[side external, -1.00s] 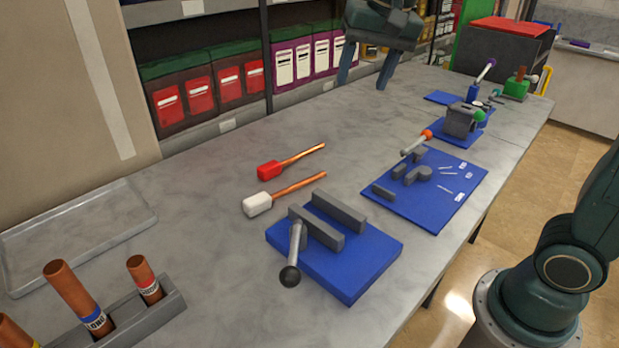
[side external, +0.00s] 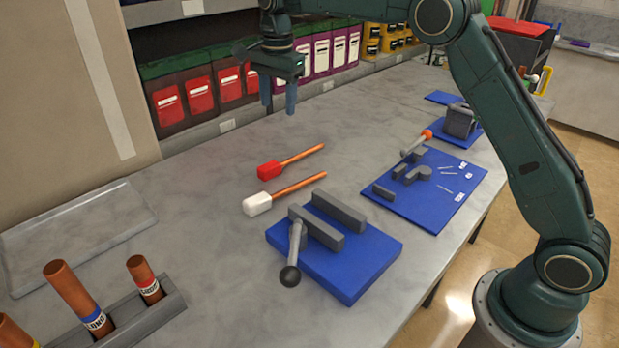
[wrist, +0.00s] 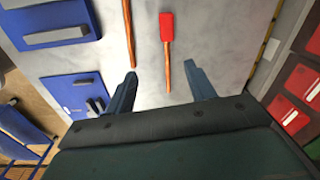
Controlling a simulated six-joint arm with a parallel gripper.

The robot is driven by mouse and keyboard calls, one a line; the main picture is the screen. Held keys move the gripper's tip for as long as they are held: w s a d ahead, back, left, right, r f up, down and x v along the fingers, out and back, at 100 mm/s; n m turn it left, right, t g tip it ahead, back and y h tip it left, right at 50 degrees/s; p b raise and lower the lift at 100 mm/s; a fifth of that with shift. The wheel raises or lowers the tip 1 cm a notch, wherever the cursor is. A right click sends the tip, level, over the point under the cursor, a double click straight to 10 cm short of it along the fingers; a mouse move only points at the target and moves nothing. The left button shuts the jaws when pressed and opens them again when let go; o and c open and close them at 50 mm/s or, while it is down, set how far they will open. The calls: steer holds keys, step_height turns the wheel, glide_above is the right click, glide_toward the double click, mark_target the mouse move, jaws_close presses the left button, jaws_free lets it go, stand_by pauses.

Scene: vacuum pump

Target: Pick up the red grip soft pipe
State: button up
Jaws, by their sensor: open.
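The red grip soft pipe (side external: 269,170) lies flat on the grey bench, its red grip at the left end and its copper-coloured pipe pointing up and right. It also shows in the wrist view (wrist: 167,28), ahead of the fingers, with its pipe end close to the space between them. My gripper (side external: 279,106) is open and empty, fingers pointing down, above the bench beyond the pipe's far end. Its two fingers also show in the wrist view (wrist: 165,80). A white grip soft pipe (side external: 257,204) lies beside the red one, nearer the blue vise base.
A blue base with grey jaws and a lever (side external: 350,268) stands in front of the pipes. Another blue plate (side external: 440,200) lies to the right. A grey tray (side external: 75,235) and a tube holder (side external: 160,312) are at left. Shelves line the back.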

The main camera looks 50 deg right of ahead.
steer(key=m, duration=0.2)
glide_above(273, 163)
steer(key=shift+g, duration=0.3)
step_height(273, 163, down, 4)
steer(key=shift+w+d+f, duration=0.1)
steer(key=shift+f, duration=4.3)
steer(key=shift+f, duration=0.1)
steer(key=shift+f, duration=2.5)
steer(key=shift+c, duration=0.4)
jaws_close()
